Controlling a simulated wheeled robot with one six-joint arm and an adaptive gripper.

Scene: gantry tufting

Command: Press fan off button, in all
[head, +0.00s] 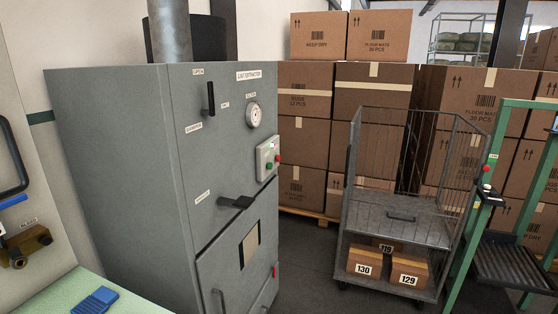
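A grey cabinet labelled "LINT EXTRACTOR" (120,170) stands left of centre, its front facing right. A light grey control box (262,158) sticks out near the right edge of that front. It carries a green button (269,166) and a red button (278,158), with a small lit or white patch above them. Whether either button is pressed cannot be told, and the box's lettering is too small to read. My gripper is not in view.
The cabinet front also has a black upright lever (211,98), a round gauge (254,115) and a black handle (237,202). A wire cage trolley (400,212) stands to the right, with stacked cartons (372,100) behind. Some dark floor (308,262) is clear between cabinet and trolley.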

